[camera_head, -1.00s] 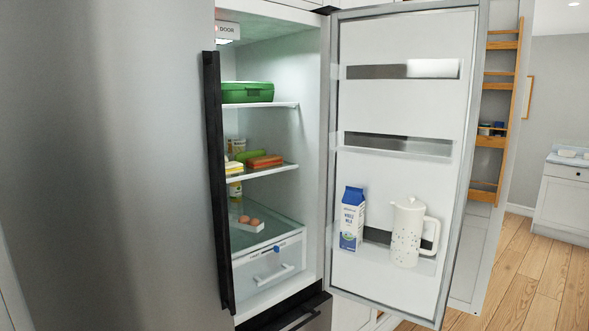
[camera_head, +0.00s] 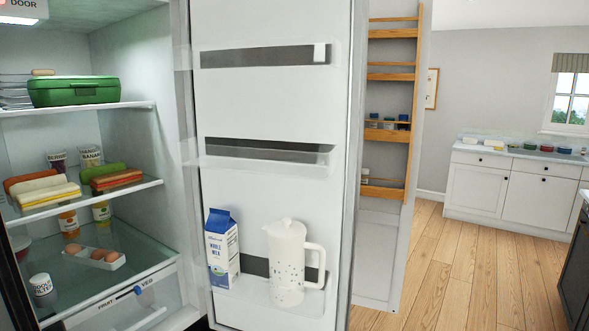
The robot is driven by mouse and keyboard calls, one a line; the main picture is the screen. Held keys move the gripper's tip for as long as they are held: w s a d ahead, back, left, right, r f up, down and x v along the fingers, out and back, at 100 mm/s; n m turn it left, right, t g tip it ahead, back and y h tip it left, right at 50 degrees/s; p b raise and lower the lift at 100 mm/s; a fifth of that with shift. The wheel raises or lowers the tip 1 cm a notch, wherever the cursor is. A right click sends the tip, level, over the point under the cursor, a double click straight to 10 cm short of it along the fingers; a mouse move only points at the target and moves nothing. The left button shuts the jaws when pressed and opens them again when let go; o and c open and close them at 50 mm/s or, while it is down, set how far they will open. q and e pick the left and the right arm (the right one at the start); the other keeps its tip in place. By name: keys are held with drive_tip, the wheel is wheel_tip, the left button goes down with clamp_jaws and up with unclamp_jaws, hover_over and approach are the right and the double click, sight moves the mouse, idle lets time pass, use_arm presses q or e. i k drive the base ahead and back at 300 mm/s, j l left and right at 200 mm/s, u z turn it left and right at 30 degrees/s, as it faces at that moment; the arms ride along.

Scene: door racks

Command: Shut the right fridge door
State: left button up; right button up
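The right fridge door (camera_head: 262,105) stands wide open in the head view, its inner side facing me. Its lower shelf holds a blue and white milk carton (camera_head: 221,248) and a white speckled jug (camera_head: 288,262), both upright. The fridge interior (camera_head: 125,55) is open on the left, with a green box (camera_head: 72,91) on the upper shelf, several food packs on the middle shelf and eggs (camera_head: 98,254) in a small tray below. The door's outer face is hidden. Neither of my grippers is in view.
A wooden rack (camera_head: 391,135) on another open door stands just behind the fridge door. Wooden floor (camera_head: 460,265) lies clear to the right. White cabinets (camera_head: 510,185) stand at the back right, and a dark cabinet edge (camera_head: 576,265) is at the far right.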

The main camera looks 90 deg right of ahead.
sight(275, 91)
drive_tip(key=k+l, duration=0.15)
drive_tip(key=l, duration=0.35)
drive_tip(key=k+l, duration=0.15)
drive_tip(key=l, duration=0.35)
drive_tip(key=k+l, duration=0.15)
drive_tip(key=l, duration=0.35)
drive_tip(key=k+l, duration=0.15)
drive_tip(key=l, duration=0.35)
drive_tip(key=k+l, duration=0.15)
drive_tip(key=l, duration=0.35)
drive_tip(key=k+l, duration=0.15)
drive_tip(key=l, duration=0.35)
drive_tip(key=k+l, duration=0.15)
drive_tip(key=l, duration=0.35)
drive_tip(key=k+l, duration=0.15)
drive_tip(key=l, duration=0.35)
